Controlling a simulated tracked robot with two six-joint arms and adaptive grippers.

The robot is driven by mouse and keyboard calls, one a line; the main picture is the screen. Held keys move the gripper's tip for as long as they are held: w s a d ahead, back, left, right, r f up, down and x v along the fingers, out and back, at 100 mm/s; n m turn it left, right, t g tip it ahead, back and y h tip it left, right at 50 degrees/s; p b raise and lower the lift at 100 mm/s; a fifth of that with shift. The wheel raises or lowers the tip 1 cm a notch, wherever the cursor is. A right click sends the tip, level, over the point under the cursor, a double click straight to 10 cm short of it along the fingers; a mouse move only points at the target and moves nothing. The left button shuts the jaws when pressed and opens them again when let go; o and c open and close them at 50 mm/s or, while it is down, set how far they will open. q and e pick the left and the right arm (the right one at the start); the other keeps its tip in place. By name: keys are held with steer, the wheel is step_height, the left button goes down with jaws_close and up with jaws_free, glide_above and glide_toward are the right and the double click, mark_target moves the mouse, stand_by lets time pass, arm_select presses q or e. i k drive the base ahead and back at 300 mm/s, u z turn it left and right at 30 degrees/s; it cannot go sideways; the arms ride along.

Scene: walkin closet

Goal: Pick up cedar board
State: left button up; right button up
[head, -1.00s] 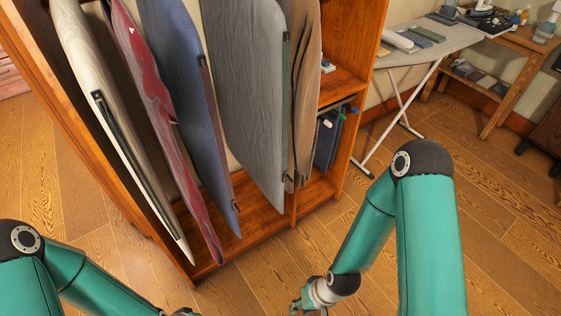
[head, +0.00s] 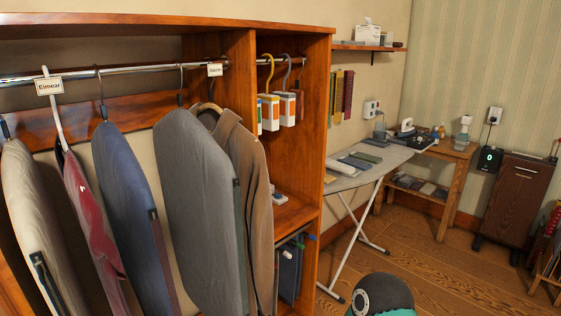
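I cannot single out a cedar board for sure in the head view. Several flat pieces, dark green and grey (head: 360,161), lie on the ironing board (head: 386,163), but their material is too small to tell. Inside the wooden wardrobe (head: 240,95), white-and-orange packets (head: 288,107) hang from hooks on the short rail, and a thin reddish-brown piece (head: 299,102) hangs beside them. Neither gripper is in view. Only a dark joint of my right arm shows at the bottom edge.
Garment bags and a brown jacket (head: 246,165) hang at the left. A side table (head: 450,160) with an iron (head: 406,127) stands behind the ironing board. A dark cabinet (head: 518,205) stands at the right. The wooden floor (head: 435,255) between is clear.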

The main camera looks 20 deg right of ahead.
mark_target(299, 102)
steer(key=z, duration=1.65)
steer(key=i, duration=0.1)
steer(key=u, duration=2.5)
steer(key=i, duration=0.15)
steer(key=u, duration=2.05)
steer(key=k, duration=2.65)
steer(key=z, duration=0.3)
